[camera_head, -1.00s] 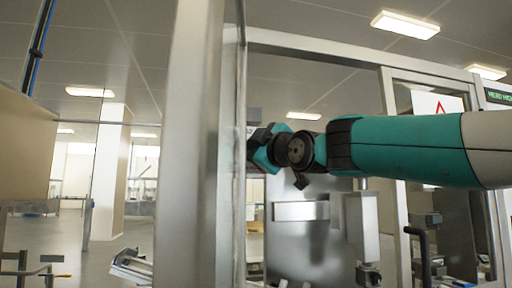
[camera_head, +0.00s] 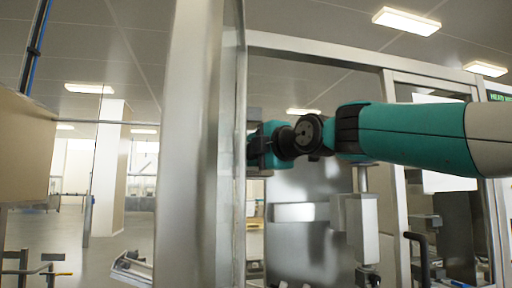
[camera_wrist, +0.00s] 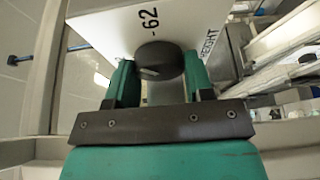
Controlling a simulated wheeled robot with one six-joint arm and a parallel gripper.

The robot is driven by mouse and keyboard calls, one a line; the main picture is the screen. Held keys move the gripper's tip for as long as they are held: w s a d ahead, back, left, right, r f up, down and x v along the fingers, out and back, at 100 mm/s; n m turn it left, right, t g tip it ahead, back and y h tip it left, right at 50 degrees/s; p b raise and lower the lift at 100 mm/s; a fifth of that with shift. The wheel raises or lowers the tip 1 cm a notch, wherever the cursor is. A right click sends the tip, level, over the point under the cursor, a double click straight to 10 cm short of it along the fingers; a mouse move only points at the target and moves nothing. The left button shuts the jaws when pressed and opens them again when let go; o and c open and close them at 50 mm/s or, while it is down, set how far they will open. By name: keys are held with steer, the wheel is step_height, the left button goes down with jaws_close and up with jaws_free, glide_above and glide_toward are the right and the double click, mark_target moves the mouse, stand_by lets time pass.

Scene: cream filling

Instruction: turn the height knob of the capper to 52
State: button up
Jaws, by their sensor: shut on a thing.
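The height knob (camera_wrist: 159,61) is a round black knob with a light pointer mark, in the upper middle of the wrist view. It sits on a white panel (camera_wrist: 105,31) printed "-62" and "HEIGHT". My gripper (camera_wrist: 158,78) has its two teal fingers on the left and right sides of the knob, shut on it. The pointer mark is seen at an angle, and I cannot tell which number it points to. In the head view my wrist (camera_head: 285,140) reaches left behind a metal post; the knob and fingertips are hidden there.
A wide metal post (camera_head: 190,150) stands left of my wrist in the head view. A framed machine with a steel panel (camera_head: 300,250) and a black handle (camera_head: 422,255) lies below and right of my arm. Metal rails (camera_wrist: 285,40) run right of the panel.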

steer(key=shift+n+g+h+p, duration=0.35)
steer(key=shift+n+h+p, duration=0.55)
steer(key=shift+n, duration=0.75)
steer(key=shift+n+g+h+p, duration=0.35)
steer(key=shift+n+h+p, duration=0.5)
steer(key=shift+n, duration=0.8)
steer(key=o, duration=0.9)
steer(key=shift+o, duration=0.2)
steer(key=shift+s+r, duration=0.1)
steer(key=b+v, duration=0.5)
steer(key=v, duration=1.2)
steer(key=shift+d, duration=0.15)
steer(key=shift+s, duration=0.1)
